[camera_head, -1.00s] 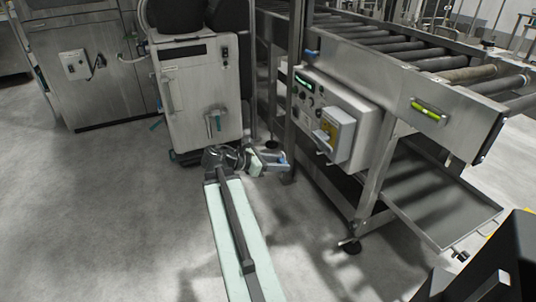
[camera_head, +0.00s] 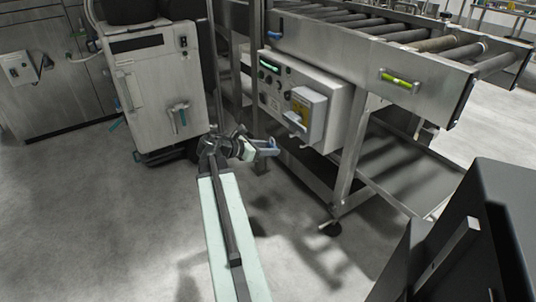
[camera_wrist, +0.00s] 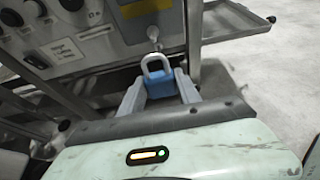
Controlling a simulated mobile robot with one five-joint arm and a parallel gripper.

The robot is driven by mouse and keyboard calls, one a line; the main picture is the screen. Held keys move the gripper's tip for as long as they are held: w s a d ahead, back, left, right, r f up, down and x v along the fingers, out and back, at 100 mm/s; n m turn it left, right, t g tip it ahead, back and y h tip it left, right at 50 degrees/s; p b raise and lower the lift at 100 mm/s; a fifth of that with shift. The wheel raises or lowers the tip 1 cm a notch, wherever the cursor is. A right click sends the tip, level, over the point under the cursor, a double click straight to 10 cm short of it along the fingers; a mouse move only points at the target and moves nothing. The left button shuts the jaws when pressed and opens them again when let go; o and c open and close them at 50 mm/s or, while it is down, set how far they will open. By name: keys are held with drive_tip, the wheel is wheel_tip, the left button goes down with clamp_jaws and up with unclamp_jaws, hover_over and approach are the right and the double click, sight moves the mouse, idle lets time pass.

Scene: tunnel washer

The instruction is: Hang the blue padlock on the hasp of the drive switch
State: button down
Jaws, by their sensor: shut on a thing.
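The blue padlock (camera_wrist: 161,86) is held between the two grey fingers of my gripper (camera_wrist: 160,90) in the wrist view. Its pale shackle points up and away from my gripper. The drive switch (camera_wrist: 148,9) is a grey box with a yellow plate at the top of that view. A small metal fitting, perhaps the hasp (camera_wrist: 153,34), hangs just beyond the shackle, apparently apart from it. In the head view my gripper (camera_head: 265,148) is below and left of the drive switch (camera_head: 307,116), and the padlock (camera_head: 271,145) shows as a small blue patch.
The control panel (camera_head: 270,98) carries knobs and a green display. Above it runs the roller conveyor (camera_head: 350,45). A steel leg (camera_head: 345,165) stands right of the panel. A grey cabinet (camera_head: 155,90) stands left. A dark machine (camera_head: 475,240) fills the lower right. Open floor lies at left.

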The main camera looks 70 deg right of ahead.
drive_tip(key=s+d+f+b, duration=0.1)
drive_tip(key=s+d, duration=0.4)
drive_tip(key=d, duration=0.3)
drive_tip(key=shift+f, duration=0.15)
idle(0.8)
idle(0.5)
drive_tip(key=c, duration=0.8)
unclamp_jaws()
drive_tip(key=shift+o, duration=0.2)
drive_tip(key=shift+a, duration=0.1)
drive_tip(key=p+v, duration=0.2)
drive_tip(key=v, duration=0.5)
drive_tip(key=shift+w+a+r+p, duration=0.2)
drive_tip(key=shift+r+p, duration=0.05)
drive_tip(key=shift+p, duration=0.05)
drive_tip(key=shift+w+a, duration=0.1)
